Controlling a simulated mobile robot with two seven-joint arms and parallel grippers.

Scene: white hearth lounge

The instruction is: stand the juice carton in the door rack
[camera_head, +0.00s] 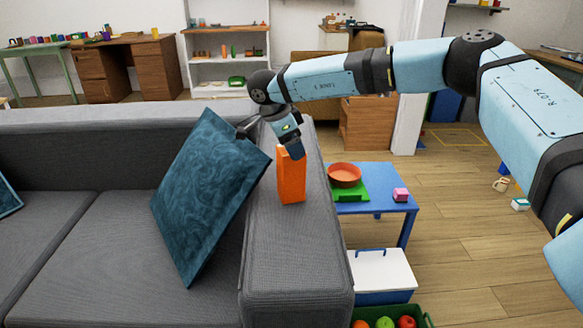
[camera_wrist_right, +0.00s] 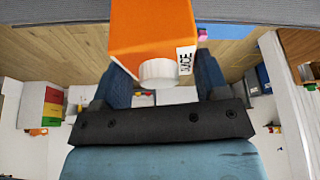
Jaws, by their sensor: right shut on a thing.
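The orange juice carton (camera_head: 291,180) is upright at the sofa's right armrest in the head view. My right gripper (camera_head: 291,153) is shut on its top from above. In the right wrist view the carton (camera_wrist_right: 150,30) sits between the two fingers, with its white cap and a "JUICE" label facing the camera. I cannot tell whether the carton's base touches the armrest or hangs just above it. No door rack can be made out in either view. My left gripper is not in view.
A teal pillow (camera_head: 210,190) leans left of the carton on the grey sofa (camera_head: 60,250). A blue table (camera_head: 375,207) stands right of the armrest, with an orange bowl (camera_head: 344,175) and a pink block (camera_head: 401,195). A white-lidded cooler (camera_head: 382,270) and a green fruit crate (camera_head: 428,319) are below.

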